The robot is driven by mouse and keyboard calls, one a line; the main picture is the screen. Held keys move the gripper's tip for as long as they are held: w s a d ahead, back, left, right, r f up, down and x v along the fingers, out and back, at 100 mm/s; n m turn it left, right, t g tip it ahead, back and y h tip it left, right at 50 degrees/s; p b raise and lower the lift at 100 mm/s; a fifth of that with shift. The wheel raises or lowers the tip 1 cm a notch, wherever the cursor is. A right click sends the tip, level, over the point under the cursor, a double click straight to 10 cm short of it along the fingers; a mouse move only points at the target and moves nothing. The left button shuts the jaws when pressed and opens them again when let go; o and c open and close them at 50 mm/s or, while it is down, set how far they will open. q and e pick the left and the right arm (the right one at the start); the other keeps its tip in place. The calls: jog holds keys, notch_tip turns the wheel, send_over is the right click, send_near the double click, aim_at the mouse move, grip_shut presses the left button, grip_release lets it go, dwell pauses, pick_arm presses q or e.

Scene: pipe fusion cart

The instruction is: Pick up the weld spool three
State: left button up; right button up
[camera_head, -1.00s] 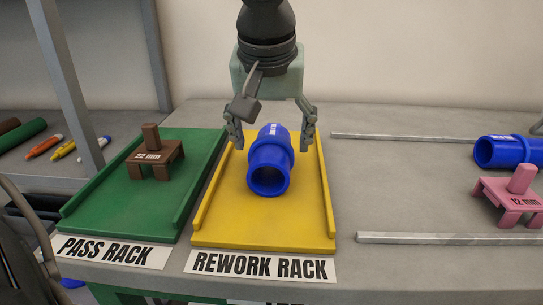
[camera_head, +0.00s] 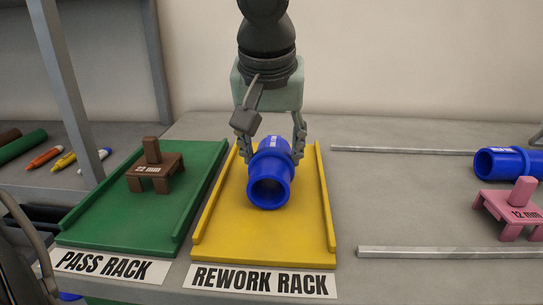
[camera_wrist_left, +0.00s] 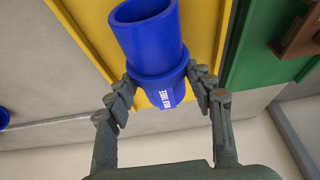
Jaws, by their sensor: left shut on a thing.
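A blue weld spool (camera_head: 269,180), a short pipe with a wider collar, lies on the yellow rework rack (camera_head: 262,239). Its open end faces the front. My left gripper (camera_head: 273,156) reaches down from behind, with one finger against each side of the spool near its far end. In the left wrist view, the fingers (camera_wrist_left: 161,77) are shut on the spool (camera_wrist_left: 150,45) around its collar. A small white label shows on it and seems to end in "THREE". I cannot tell any gap between spool and rack. My right gripper is not in view.
A green pass rack (camera_head: 118,222) with a brown 22 mm gauge (camera_head: 154,172) stands to the left. To the right are another blue spool (camera_head: 502,163), a pink 12 mm gauge (camera_head: 513,208) and metal rails (camera_head: 450,252). Markers (camera_head: 64,161) lie at far left.

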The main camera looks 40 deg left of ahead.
aim_at(267, 149)
pick_arm(q)
jog(key=r, duration=0.4)
jog(key=shift+s+a+r, duration=0.2)
jog(key=shift+a+r, duration=0.05)
jog(key=s+a+r, duration=0.6)
jog(key=s+a, duration=0.1)
jog(key=a, duration=0.1)
jog(key=shift+a+r, duration=0.15)
jog(key=shift+a, duration=0.1)
